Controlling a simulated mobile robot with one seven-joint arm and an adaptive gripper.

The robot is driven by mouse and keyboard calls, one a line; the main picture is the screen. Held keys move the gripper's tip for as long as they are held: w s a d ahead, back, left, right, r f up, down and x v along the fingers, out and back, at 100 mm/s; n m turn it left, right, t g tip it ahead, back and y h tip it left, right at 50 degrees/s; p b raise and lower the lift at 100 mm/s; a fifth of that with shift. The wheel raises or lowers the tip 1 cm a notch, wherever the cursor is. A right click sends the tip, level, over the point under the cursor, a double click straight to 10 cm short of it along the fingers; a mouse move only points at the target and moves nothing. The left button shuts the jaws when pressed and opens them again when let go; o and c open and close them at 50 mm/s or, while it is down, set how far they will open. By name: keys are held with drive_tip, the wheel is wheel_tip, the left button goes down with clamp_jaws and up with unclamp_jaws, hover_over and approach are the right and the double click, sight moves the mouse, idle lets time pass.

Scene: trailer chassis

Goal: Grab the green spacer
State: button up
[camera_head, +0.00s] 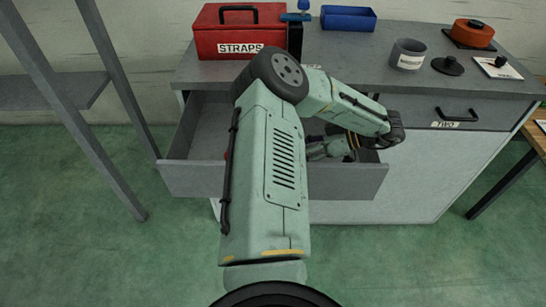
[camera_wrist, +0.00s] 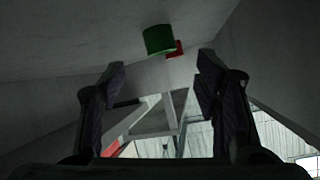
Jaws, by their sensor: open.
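The green spacer (camera_wrist: 158,40), a short dark green cylinder, shows in the wrist view at the upper middle, inside the open drawer (camera_head: 345,184). My gripper (camera_wrist: 162,72) is open and empty. Its two fingers stand apart left and right, and the spacer lies beyond the fingertips, roughly between them, without visible contact.
A small red object (camera_wrist: 176,48) sits right beside the spacer. Drawer walls are close around my gripper. On the counter are a red STRAPS box (camera_head: 226,40), a blue tray (camera_head: 348,20), a grey cup (camera_head: 407,54) and an orange round item (camera_head: 473,33). A grey rack stands left.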

drive_tip(key=p+x, duration=0.1)
drive_tip(key=x, duration=0.5)
drive_tip(key=shift+c, duration=0.3)
clamp_jaws()
idle(0.4)
